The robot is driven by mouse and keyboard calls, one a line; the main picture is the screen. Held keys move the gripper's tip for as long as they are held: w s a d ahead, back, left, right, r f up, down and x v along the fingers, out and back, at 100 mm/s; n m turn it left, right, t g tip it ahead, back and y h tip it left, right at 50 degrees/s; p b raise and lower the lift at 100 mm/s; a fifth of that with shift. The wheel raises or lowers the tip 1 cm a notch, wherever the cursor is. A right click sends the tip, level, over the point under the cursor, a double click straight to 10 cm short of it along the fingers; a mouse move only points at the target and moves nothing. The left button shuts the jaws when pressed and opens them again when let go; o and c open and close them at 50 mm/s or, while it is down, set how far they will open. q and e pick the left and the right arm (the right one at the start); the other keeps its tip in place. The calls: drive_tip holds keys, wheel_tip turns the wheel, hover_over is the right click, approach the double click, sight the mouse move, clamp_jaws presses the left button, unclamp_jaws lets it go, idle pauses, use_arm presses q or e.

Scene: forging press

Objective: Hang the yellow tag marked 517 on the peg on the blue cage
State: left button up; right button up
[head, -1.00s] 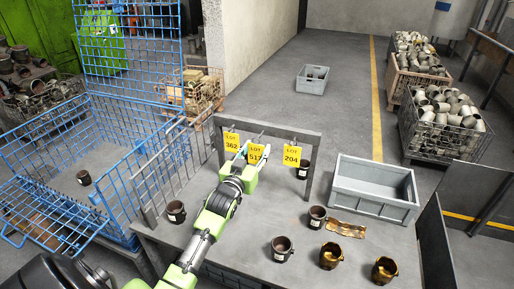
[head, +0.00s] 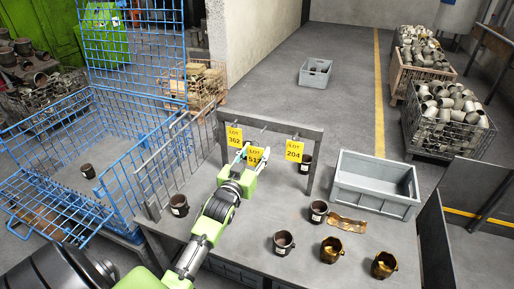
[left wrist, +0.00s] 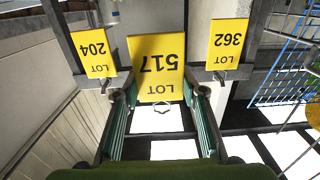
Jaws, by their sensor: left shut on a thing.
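The yellow tag marked 517 (head: 254,157) is between the fingers of my left gripper (head: 243,158), just in front of the grey rack on the table. In the left wrist view the tag (left wrist: 157,62) faces the camera upside down, and the left gripper (left wrist: 160,100) is shut on its lower part in that picture. Yellow tags 362 (head: 234,137) and 204 (head: 294,151) hang on the rack on either side. The blue cage (head: 183,50) stands at the left, with a tall mesh panel. I cannot make out its peg. My right gripper is not in view.
The grey rack (head: 270,122) stands at the table's back edge. A grey crate (head: 375,198) is to its right. Several dark and brassy cups, such as one dark cup (head: 283,243), stand on the table. A grey wire fence (head: 160,178) lies between table and cage.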

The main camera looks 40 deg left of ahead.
sight(255, 156)
use_arm(q)
drive_tip(key=shift+s+d+f+p, duration=0.2)
drive_tip(key=shift+s+f+p, duration=0.05)
drive_tip(key=shift+s, duration=0.55)
drive_tip(key=shift+s+d+f+p, duration=0.15)
drive_tip(key=shift+s+f+p, duration=0.1)
drive_tip(key=shift+s, duration=0.55)
drive_tip(key=shift+f, duration=0.1)
